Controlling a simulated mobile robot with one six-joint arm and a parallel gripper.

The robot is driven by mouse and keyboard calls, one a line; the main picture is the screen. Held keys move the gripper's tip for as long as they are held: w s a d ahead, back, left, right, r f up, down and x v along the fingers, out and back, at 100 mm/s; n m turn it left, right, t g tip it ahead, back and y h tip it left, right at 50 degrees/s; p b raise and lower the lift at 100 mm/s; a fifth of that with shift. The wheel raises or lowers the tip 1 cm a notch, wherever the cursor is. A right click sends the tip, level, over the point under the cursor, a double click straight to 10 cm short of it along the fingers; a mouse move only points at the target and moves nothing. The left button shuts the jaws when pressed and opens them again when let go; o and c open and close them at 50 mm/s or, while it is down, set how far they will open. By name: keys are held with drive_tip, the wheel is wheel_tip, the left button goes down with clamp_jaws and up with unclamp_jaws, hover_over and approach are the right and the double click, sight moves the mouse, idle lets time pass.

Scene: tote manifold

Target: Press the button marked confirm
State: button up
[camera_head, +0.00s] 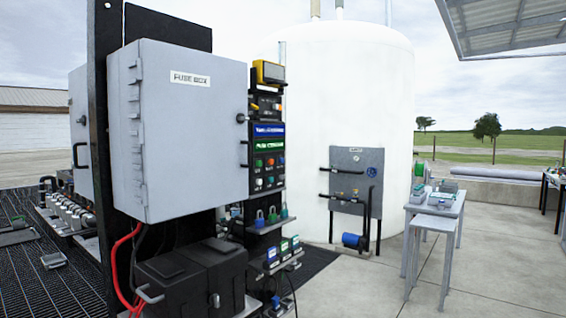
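A narrow dark control panel (268,148) stands just right of the grey fuse box, seen at an angle. It carries a blue label strip (269,130), a green label strip (267,144) and several small round buttons (268,163) in green, red and white. The small markings are too small to read, so I cannot tell which button is marked confirm. A yellow-framed device (268,72) sits at the top of the panel. My gripper is not in view.
The grey fuse box (190,130) with its door shut juts out on the left. A black box (190,275) with red cables sits below it. Padlocks and small devices (283,250) fill shelves under the panel. A white tank (345,110) stands behind. Concrete floor (370,285) is clear before the tables (440,205).

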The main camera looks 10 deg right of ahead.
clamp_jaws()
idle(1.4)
